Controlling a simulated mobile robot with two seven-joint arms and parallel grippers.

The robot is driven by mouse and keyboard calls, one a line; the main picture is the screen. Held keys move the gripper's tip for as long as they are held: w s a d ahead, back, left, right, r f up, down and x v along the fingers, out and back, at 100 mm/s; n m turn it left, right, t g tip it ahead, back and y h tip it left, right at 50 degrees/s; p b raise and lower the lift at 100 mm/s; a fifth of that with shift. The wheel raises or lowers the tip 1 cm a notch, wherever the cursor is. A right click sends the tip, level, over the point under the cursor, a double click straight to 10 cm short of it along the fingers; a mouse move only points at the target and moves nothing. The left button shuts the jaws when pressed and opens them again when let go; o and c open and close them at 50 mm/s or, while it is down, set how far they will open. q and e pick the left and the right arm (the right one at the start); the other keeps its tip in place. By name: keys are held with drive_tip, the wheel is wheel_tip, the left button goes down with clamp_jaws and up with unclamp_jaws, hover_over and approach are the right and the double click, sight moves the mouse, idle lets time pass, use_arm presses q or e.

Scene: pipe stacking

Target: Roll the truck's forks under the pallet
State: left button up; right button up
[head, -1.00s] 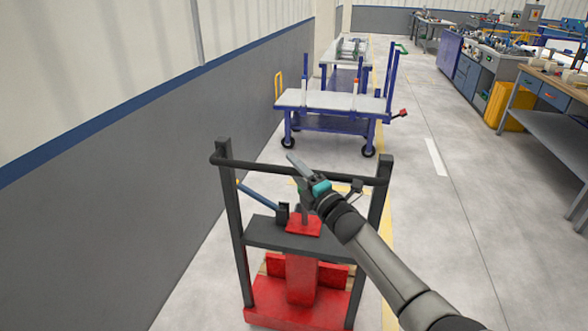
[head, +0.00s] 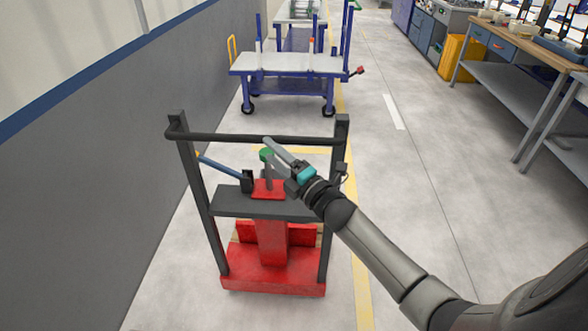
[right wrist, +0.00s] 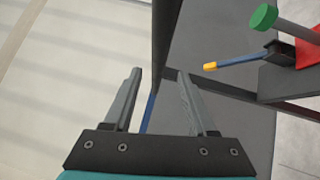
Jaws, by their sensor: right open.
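The truck is a red and black stacker with a red base (head: 272,278), a dark shelf and two upright posts. A black handle bar (head: 215,137) joins the posts at the top. My right gripper (head: 275,150) is open at the bar, right of its middle. In the right wrist view, the black bar (right wrist: 166,35) reaches down toward the gap between the open fingers (right wrist: 160,75); contact cannot be told. Tan wood, perhaps the pallet (head: 236,236), barely shows behind the truck; the forks are hidden. My left gripper is not in view.
A blue cart (head: 290,62) with a grey top stands beyond the truck. A grey wall (head: 80,200) runs along the left. Workbenches (head: 510,75) line the right. The floor (head: 450,180) right of the truck is clear, with a yellow line beside it.

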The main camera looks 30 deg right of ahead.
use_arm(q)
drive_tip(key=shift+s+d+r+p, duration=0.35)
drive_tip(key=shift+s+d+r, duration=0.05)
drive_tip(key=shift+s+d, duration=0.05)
use_arm(e)
drive_tip(key=r+v, duration=0.1)
drive_tip(key=v, duration=0.6)
drive_tip(key=shift+f, duration=0.45)
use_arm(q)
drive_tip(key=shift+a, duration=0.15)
use_arm(e)
drive_tip(key=shift+s, duration=0.1)
drive_tip(key=shift+c, duration=0.2)
